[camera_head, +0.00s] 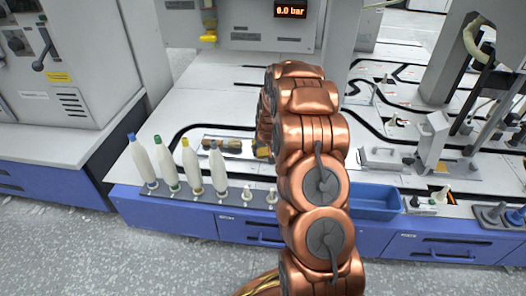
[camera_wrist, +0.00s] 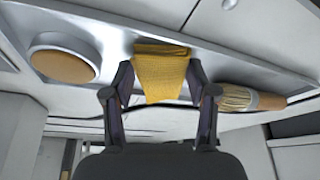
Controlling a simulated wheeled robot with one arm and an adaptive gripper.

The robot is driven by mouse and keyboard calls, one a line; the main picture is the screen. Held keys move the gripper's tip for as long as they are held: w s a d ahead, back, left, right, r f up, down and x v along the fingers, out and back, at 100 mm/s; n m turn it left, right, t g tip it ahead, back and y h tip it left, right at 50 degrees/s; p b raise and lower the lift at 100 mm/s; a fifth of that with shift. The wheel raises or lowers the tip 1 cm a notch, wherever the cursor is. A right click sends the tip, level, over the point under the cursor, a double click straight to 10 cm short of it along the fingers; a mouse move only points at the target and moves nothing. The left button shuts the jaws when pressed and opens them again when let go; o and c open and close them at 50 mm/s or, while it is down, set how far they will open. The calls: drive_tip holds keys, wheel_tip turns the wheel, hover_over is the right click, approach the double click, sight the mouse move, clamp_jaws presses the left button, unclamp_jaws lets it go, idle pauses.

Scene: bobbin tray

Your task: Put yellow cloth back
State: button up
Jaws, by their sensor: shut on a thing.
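The yellow cloth (camera_wrist: 160,68) is between the two fingers of my gripper (camera_wrist: 161,84) in the wrist view. My gripper is shut on it. The cloth's upper end meets the edge of a pale shallow tray; I cannot tell whether it rests on the tray. In the head view a small yellow patch of the cloth (camera_head: 262,151) shows beside my copper arm, at the right end of the tray (camera_head: 228,155). My arm hides most of my gripper there.
A round tan-faced thing (camera_wrist: 62,66) lies left of the cloth, and a brush (camera_wrist: 250,99) lies to its right. Several white bobbins with coloured tips (camera_head: 143,162) stand in a row at the bench front. A blue bin (camera_head: 375,210) is right of my arm.

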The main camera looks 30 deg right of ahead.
drive_tip(key=o, duration=1)
drive_tip(key=shift+f, duration=0.1)
